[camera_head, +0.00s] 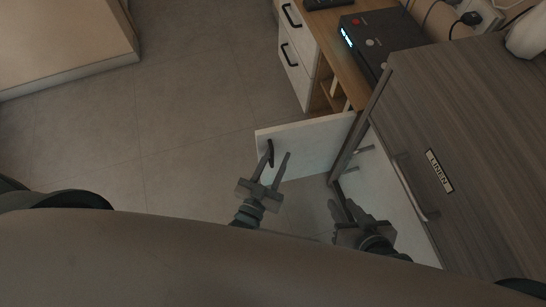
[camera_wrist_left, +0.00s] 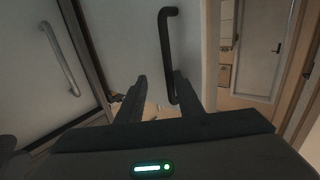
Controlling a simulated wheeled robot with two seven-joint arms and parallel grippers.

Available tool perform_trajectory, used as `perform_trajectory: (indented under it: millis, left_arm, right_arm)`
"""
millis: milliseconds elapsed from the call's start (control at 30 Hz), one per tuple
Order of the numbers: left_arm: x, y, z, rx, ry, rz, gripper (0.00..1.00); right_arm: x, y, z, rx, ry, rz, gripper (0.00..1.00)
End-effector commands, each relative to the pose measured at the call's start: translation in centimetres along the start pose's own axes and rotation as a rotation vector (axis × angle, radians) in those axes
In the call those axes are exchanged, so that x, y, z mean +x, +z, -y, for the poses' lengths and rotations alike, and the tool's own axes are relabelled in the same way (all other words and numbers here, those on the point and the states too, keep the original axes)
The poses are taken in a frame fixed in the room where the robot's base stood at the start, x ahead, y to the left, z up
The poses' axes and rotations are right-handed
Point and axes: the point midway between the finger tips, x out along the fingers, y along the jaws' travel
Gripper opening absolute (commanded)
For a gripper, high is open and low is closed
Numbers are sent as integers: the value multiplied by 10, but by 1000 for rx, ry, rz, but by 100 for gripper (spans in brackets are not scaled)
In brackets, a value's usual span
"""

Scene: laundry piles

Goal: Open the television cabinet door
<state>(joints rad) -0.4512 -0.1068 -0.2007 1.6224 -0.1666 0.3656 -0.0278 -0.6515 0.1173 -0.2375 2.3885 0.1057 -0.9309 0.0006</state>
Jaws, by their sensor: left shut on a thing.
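The white television cabinet door (camera_head: 318,140) stands swung out from the cabinet beside the wooden top (camera_head: 338,52) in the head view. Its black bar handle (camera_head: 270,153) is near the door's outer edge; the handle also shows upright in the left wrist view (camera_wrist_left: 168,45). My left gripper (camera_head: 278,157) is at this handle and shut on it, with one finger against the bar in the wrist view. My right gripper (camera_head: 342,194) is near the lower side of the door, beside the grey cabinet, and holds nothing visible; its finger gap is unclear.
A grey hamper cabinet (camera_head: 470,110) labelled LINEN, with a metal handle (camera_head: 408,185), stands close on the right. White drawers (camera_head: 296,55) with black handles are beyond the door. A black device (camera_head: 380,40) sits on the wooden top. The tiled floor (camera_head: 190,100) left of the door is clear.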

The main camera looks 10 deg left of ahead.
Motion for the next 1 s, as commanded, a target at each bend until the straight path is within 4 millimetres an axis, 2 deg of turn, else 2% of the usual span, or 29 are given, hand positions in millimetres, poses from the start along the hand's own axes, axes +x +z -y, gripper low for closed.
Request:
perform_trajectory:
  millis: [33,300,1000]
  left_arm:
    - [3,-7,-2,1,2,-16,28]
    - [3,-8,0,1,1,-19,28]
    - [-1,-4,2,1,-1,-8,28]
  right_arm:
    - [0,-1,0,0,0,-1,31]
    - [0,-1,0,-1,0,-1,31]
    - [0,-1,0,-1,0,0,31]
